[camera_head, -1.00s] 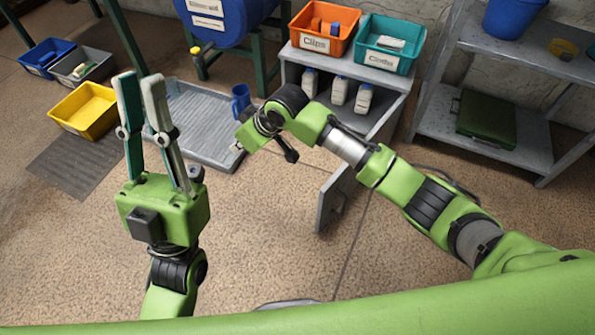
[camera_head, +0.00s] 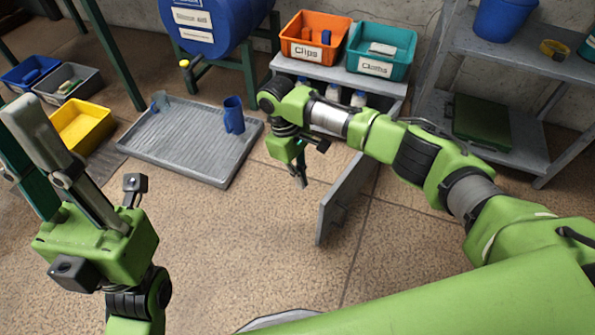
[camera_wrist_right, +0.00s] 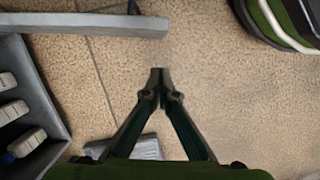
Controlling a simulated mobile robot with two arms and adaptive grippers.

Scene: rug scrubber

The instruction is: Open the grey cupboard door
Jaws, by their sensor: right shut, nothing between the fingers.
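The grey cupboard (camera_head: 392,86) stands at the back middle, with white bottles inside. Its grey door (camera_head: 348,196) stands swung out from the front, wide open, with a small handle on its face. In the right wrist view the door (camera_wrist_right: 95,24) crosses the top left and the cupboard (camera_wrist_right: 32,85) is at the left edge. My right gripper (camera_head: 304,184) hangs left of the door, apart from it; its fingertips (camera_wrist_right: 160,73) are together and empty above the floor. My left gripper (camera_head: 14,122) is at the left, its fingers apart and empty.
A grey ribbed tray (camera_head: 165,150) with a blue mug (camera_head: 233,115) lies on the floor. Orange (camera_head: 312,38) and teal (camera_head: 381,48) bins stand on the cupboard. A grey shelf (camera_head: 530,150) stands right. The floor in front is mostly clear.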

